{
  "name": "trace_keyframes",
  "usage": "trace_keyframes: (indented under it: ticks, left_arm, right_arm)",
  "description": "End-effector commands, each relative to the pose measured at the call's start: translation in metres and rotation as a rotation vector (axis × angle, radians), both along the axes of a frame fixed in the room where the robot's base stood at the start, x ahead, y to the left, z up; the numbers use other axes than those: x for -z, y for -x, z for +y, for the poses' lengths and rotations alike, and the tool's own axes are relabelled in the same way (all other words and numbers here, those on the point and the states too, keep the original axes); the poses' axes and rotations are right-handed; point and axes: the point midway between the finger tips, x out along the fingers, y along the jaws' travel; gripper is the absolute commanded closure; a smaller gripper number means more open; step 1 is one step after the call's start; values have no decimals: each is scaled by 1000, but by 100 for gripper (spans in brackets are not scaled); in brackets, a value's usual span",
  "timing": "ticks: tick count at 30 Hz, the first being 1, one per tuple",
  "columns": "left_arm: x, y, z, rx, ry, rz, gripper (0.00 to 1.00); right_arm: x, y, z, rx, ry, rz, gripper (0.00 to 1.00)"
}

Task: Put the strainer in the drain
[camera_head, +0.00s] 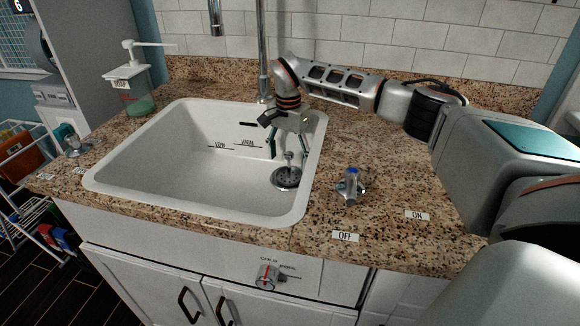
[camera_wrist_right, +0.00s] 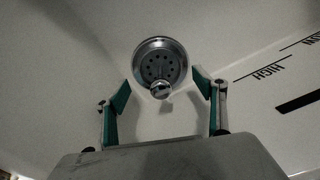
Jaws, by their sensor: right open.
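The strainer (camera_head: 289,169) is a metal piece with a knob on top, low at the right side of the white sink (camera_head: 185,118). It sits at the round metal drain (camera_head: 286,180), but I cannot tell how fully it is seated. In the right wrist view the strainer's knob (camera_wrist_right: 161,90) shows in front of a perforated round metal disc (camera_wrist_right: 160,66). My right gripper (camera_head: 285,150) is over the sink just above the strainer. Its green-padded fingers (camera_wrist_right: 165,95) are open, one on each side of the knob, with nothing gripped. My left gripper is not in view.
A faucet (camera_head: 262,60) stands behind the sink. A blue-topped valve (camera_head: 350,185) is on the granite counter to the right, and another valve (camera_head: 70,140) is at the left. A soap bottle (camera_head: 138,90) stands at the back left. The sink's left part is empty.

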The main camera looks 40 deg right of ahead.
Motion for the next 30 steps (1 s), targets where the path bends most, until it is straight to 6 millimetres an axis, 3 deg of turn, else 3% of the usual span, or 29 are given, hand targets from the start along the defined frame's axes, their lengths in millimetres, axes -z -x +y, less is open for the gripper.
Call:
trace_keyframes:
  ticks: [1,3,12,30]
  left_arm:
    - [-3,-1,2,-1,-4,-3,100]
    - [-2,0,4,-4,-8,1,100]
    - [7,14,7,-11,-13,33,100]
    - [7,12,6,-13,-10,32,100]
  right_arm:
    - [-20,-1,0,0,1,-10,30]
    - [-34,-2,0,0,1,-10,30]
    - [-73,0,0,0,0,-3,30]
    - [-77,0,0,-1,-1,0,30]
